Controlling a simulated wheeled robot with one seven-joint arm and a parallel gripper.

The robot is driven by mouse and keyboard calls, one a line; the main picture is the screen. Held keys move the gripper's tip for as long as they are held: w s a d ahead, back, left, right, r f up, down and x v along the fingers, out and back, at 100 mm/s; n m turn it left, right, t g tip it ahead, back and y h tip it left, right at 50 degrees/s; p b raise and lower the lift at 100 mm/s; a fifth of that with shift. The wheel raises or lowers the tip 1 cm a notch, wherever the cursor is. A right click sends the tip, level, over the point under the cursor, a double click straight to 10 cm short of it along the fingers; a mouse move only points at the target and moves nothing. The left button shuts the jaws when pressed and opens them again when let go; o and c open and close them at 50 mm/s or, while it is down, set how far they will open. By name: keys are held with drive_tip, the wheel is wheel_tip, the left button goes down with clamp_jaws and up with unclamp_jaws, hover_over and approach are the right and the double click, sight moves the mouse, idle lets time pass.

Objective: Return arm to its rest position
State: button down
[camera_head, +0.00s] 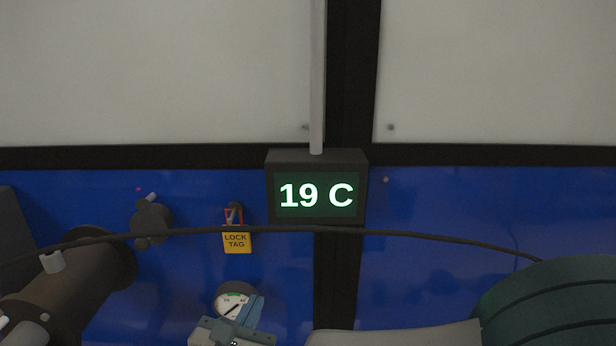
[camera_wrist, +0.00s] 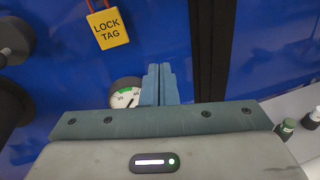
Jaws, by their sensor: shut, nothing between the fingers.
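My gripper (camera_head: 254,307) shows at the bottom of the head view, in front of the blue wall panel. Its two blue-grey fingers also show in the wrist view (camera_wrist: 160,82), pressed together and pointing up in that picture. Nothing is between them. Behind the fingers, a round white gauge (camera_head: 232,302) with a green band is partly hidden. It also shows in the wrist view (camera_wrist: 124,95), left of the fingers. I cannot tell the exact gap between the fingertips and the panel.
A yellow lock tag (camera_head: 237,240) hangs above the gauge. A display (camera_head: 316,194) reads 19 C. A dark cable (camera_head: 420,236) crosses the view. A dark pipe (camera_head: 75,280) is at left, a green ribbed body (camera_head: 560,305) at right. Small bottles (camera_wrist: 285,130) show right in the wrist view.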

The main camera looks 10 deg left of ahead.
drive_tip(key=w+d+f+m+g+h, duration=0.1)
drive_tip(key=d+f+m+g+h, duration=0.2)
drive_tip(key=d+m, duration=0.45)
drive_tip(key=w+d+f+m+g+h, duration=0.1)
drive_tip(key=d+m+g+h, duration=0.3)
drive_tip(key=d, duration=0.7)
drive_tip(key=s+d+f+m+g+y, duration=0.1)
drive_tip(key=s+d+m+g+y, duration=0.2)
drive_tip(key=m, duration=0.8)
drive_tip(key=s+d+f+m+g+y, duration=0.1)
drive_tip(key=s+d+m+g+y, duration=0.2)
drive_tip(key=m, duration=0.8)
drive_tip(key=s+d+y, duration=0.2)
drive_tip(key=d, duration=0.2)
drive_tip(key=shift+f+g, duration=0.35)
drive_tip(key=shift+g, duration=0.05)
drive_tip(key=shift+s, duration=0.1)
